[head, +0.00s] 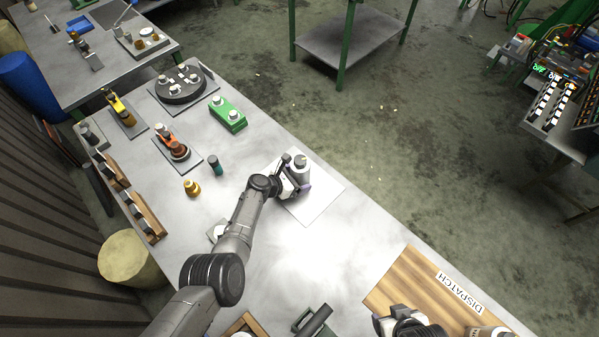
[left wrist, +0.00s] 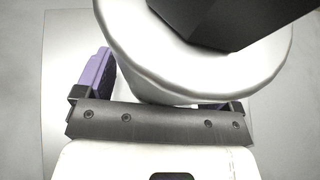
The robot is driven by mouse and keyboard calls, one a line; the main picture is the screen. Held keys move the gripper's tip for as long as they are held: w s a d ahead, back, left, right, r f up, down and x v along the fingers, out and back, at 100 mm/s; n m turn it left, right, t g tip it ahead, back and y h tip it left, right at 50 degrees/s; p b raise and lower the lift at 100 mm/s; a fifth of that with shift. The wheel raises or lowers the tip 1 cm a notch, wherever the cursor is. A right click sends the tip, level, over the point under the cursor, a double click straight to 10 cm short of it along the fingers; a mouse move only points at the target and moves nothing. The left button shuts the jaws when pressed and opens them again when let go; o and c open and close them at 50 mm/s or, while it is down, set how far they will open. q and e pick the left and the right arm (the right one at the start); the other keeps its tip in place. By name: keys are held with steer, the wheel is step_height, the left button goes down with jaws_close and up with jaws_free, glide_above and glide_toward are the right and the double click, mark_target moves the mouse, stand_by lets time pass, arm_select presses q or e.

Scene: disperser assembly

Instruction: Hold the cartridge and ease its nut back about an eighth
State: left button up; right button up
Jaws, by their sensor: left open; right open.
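The cartridge (head: 301,168) is a pale, upright cylinder on a white square sheet (head: 318,204). In the left wrist view the cartridge (left wrist: 150,62) is large and close, with a dark, flat-sided piece, apparently its nut (left wrist: 215,18), on top. My left gripper (head: 297,184) is open at the cartridge, with a purple finger on each side of it low down. Contact with the fingers cannot be made out. My right gripper (head: 385,324) is open at the bottom edge, by the wooden board, partly cut off by the frame.
The wooden DISPATCH board (head: 412,283) lies at the table's near right. A green block (head: 228,114), a teal-dark bottle (head: 215,165), a yellow part (head: 192,187) and a round dark holder (head: 181,87) stand further left. A black-handled tool (head: 314,320) lies near the front. The table between sheet and board is clear.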

arm_select(q)
steer(key=c, duration=1.1)
stand_by(0.4)
